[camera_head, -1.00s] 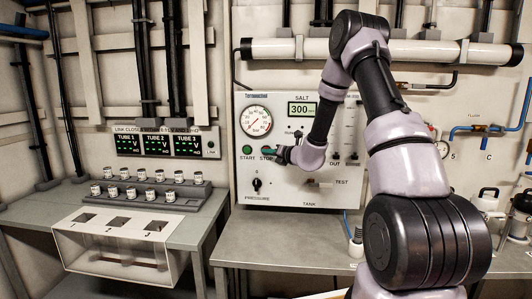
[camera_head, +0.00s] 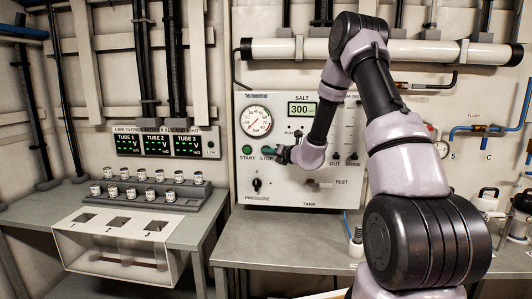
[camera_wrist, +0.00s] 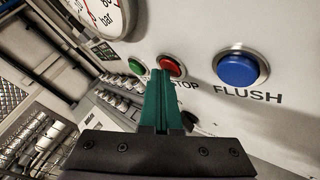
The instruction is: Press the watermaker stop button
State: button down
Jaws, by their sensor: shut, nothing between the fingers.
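The red stop button (camera_wrist: 174,64) is on the white panel (camera_head: 284,185). In the wrist view its lower left edge is hidden by the fingertips of my gripper (camera_wrist: 161,74). My gripper is shut and empty, with its green fingers together pointing at the panel. I cannot tell whether the tips touch the button. In the head view my gripper (camera_head: 272,150) is at the STOP label and covers the button there.
The green start button (camera_head: 247,149) is left of the gripper; the blue flush button (camera_wrist: 237,68) is right of the red one in the wrist view. A pressure gauge (camera_head: 257,121) is above. A black pressure knob (camera_head: 257,184) is below.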

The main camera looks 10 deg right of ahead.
jog(key=shift+s+a, duration=0.25)
jog(key=shift+s, duration=0.6)
jog(key=s, duration=0.1)
jog(key=s+a, duration=0.1)
jog(key=s, duration=0.2)
jog(key=shift+s+a, duration=0.25)
jog(key=shift+s, duration=0.1)
dwell(0.3)
